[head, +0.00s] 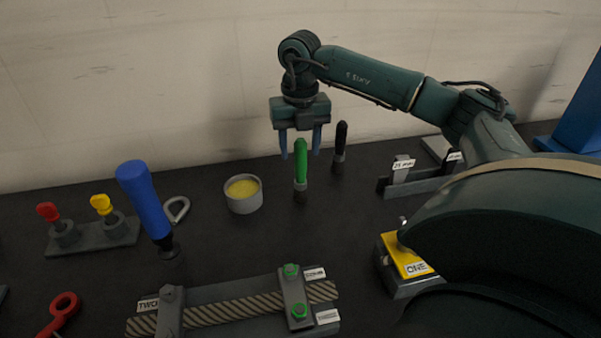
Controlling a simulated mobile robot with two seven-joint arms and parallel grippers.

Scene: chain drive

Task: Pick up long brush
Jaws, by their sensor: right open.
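Two upright brushes stand near the back of the dark table. One has a green handle (301,160) and a dark lower end. The other, with a black handle (341,137), stands just behind it to the right. I cannot tell for certain which is the long brush. My right gripper (300,154) points down with its fingers apart. In the picture the fingers lie either side of the green handle's top, with no visible contact. It holds nothing. My left gripper is not in view.
A grey cup with yellow contents (243,194) stands left of the brushes. A blue-handled tool (144,198) stands further left, near red and yellow keys (102,205). A rope fixture (235,308) lies in front. A yellow block (405,256) and a small labelled rack (420,185) are right.

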